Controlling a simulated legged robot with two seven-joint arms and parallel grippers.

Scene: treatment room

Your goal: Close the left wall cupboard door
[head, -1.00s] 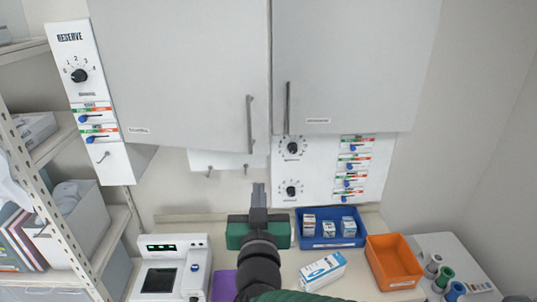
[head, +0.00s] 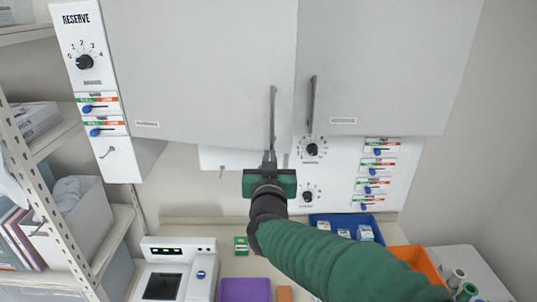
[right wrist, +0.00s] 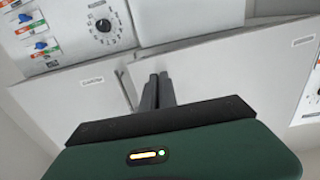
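The left wall cupboard door (head: 200,70) is a large pale grey panel with a vertical bar handle (head: 273,112) near its right edge. Its lower right corner hangs lower and nearer than the right door, so it stands slightly ajar. My right gripper (head: 269,155) is in front of this door's lower right corner, by the handle's lower end. Its fingers (right wrist: 157,90) are together, with nothing seen between them. The right wrist view is turned over and shows the left door (right wrist: 230,75) at right. I cannot tell whether the fingers touch it. My left gripper is out of view.
The right cupboard door (head: 385,70) hangs beside it with its own handle (head: 312,103). Below are a dial panel (head: 335,180), a blue bin (head: 375,222) and an orange bin (head: 425,262). A shelf rack (head: 50,210) stands at left.

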